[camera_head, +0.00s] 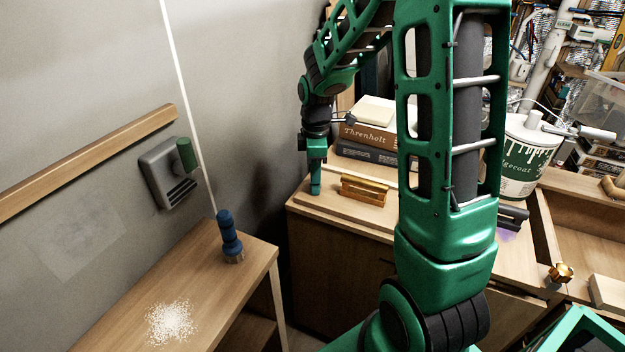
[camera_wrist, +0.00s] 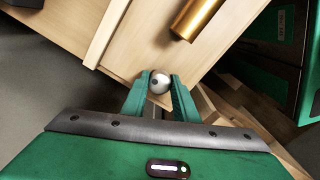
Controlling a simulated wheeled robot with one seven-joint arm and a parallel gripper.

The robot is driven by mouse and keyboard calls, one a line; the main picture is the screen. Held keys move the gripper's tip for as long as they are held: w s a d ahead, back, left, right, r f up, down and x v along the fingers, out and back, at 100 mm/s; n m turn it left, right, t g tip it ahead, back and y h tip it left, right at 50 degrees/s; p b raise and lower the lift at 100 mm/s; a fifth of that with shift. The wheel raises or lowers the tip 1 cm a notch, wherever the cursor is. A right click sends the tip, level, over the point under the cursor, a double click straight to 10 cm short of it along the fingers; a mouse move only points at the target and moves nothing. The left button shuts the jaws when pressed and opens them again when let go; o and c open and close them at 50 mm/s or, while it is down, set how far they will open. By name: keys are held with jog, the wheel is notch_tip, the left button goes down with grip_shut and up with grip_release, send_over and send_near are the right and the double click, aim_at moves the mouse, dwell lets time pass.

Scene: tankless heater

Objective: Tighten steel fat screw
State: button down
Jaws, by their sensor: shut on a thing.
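The steel fat screw (camera_wrist: 160,82) shows in the wrist view as a round grey head with a dark spot on its left side. It sits between the two green fingertips, over the pale wood. My gripper (camera_wrist: 160,88) is shut on it. In the head view my gripper (camera_head: 316,185) points down at the left edge of the wooden cabinet top (camera_head: 310,203). The screw cannot be made out there. The screw's shaft is hidden, and I cannot tell how deep it sits.
A brass-coloured cylinder (camera_head: 363,190) lies right of my gripper; it also shows in the wrist view (camera_wrist: 200,16). Books (camera_head: 368,140) are stacked behind. A paint can (camera_head: 522,160) stands at right. A lower bench (camera_head: 190,285) with a blue-handled tool (camera_head: 230,235) is at left.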

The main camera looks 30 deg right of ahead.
jog(key=m, duration=0.3)
jog(key=shift+w+d+r+m, duration=0.1)
jog(key=shift+w+m, duration=0.1)
jog(key=shift+m, duration=0.1)
jog(key=shift+m, duration=0.8)
jog(key=m, duration=0.4)
jog(key=shift+m, duration=1.2)
jog(key=m, duration=0.2)
jog(key=shift+m, duration=0.4)
jog(key=m, duration=0.5)
jog(key=shift+s, duration=0.1)
